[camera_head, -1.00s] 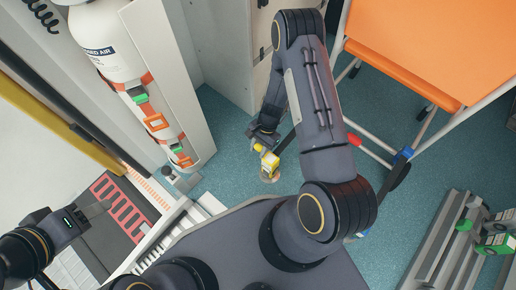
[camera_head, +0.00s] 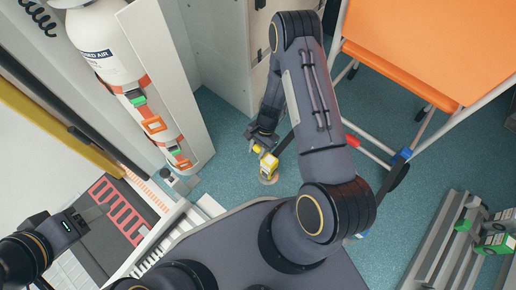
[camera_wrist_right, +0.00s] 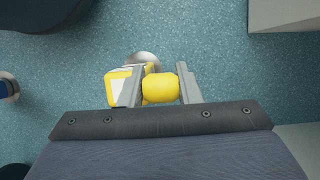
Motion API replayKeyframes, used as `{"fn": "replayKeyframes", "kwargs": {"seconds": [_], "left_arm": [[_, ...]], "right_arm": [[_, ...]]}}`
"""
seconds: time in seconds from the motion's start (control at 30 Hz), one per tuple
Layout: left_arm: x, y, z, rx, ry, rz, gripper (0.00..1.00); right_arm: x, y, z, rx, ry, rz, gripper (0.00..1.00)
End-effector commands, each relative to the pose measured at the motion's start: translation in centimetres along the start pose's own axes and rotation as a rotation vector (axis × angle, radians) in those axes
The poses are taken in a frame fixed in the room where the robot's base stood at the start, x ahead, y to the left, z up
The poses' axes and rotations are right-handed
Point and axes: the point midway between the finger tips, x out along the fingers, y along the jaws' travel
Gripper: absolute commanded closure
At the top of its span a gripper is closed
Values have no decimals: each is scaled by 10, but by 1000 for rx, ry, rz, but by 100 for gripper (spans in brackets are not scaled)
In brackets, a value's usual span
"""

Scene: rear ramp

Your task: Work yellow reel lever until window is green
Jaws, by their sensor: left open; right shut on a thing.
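The yellow and white reel (camera_head: 269,165) stands on a round metal base on the blue floor, just beyond my base. Its yellow lever (camera_wrist_right: 160,88) sits between the two fingers of my right gripper (camera_wrist_right: 160,86) in the right wrist view. My right gripper (camera_head: 262,142) is shut on this lever, reaching down from above. The reel's body also shows in the right wrist view (camera_wrist_right: 118,90), to the left of the lever and partly behind a finger. I cannot make out the window or its colour. My left gripper (camera_head: 92,218) is open and empty at the far left, away from the reel.
An orange-topped stretcher (camera_head: 430,50) with white legs stands at the upper right. A white air cylinder (camera_head: 100,45) is strapped at the upper left. A grey rack (camera_head: 445,240) with green and white boxes is at lower right. Blue floor is clear around the reel.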

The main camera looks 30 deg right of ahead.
Motion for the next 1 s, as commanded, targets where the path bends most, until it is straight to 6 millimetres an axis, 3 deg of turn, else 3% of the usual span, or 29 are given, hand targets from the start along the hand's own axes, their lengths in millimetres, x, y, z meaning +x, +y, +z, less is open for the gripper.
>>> {"fn": "replayKeyframes", "kwargs": {"seconds": [0.5,0.53,0.67,1.0], "left_arm": [[0,0,0,0,0,0,48],[0,0,0,0,0,0,48],[0,0,0,0,0,0,48],[-2,1,-1,0,0,0,48]], "right_arm": [[0,0,-2,0,7,-2,100],[0,0,-2,0,7,-2,66],[0,0,-2,0,4,-1,49],[-4,0,0,0,1,0,48]]}}
